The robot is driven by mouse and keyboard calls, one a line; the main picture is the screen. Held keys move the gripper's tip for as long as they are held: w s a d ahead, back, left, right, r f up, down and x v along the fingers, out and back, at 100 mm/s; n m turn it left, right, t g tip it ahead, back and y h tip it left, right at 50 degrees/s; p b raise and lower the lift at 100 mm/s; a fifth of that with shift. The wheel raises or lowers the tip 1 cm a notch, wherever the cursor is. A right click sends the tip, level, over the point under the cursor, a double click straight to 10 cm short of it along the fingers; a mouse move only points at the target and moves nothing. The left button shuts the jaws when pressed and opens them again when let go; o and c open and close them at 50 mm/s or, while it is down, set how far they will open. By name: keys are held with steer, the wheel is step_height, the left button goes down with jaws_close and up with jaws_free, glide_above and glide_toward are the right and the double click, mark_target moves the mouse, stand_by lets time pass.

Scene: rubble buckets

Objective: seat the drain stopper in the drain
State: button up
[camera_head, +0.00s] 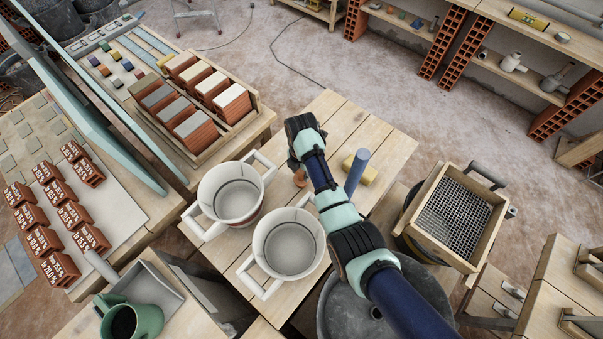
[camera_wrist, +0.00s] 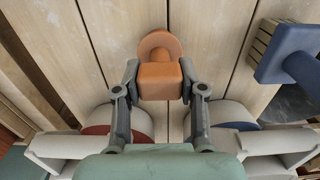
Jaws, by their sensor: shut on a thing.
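The orange drain stopper (camera_wrist: 160,79) has a blocky grip and a round disc end. It sits between the two fingertips of my gripper (camera_wrist: 159,82), which is shut on the block, in the wrist view. In the head view a little of the stopper (camera_head: 300,178) shows beside my gripper (camera_head: 297,165), over the wooden table. I cannot tell whether it touches the boards. A grey round basin (camera_head: 336,318) is at the bottom of the head view, partly hidden by my arm. A small dark drain (camera_head: 376,313) shows in its floor.
Two white buckets (camera_head: 231,202) (camera_head: 289,250) with handles stand left of my arm, on the table (camera_head: 335,118). A blue-handled brush (camera_head: 357,172) stands close right of my gripper and in the wrist view (camera_wrist: 285,50). A framed sieve (camera_head: 468,180) is farther right.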

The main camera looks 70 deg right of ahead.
step_height(320, 180, up, 20)
steer(key=p, duration=0.9)
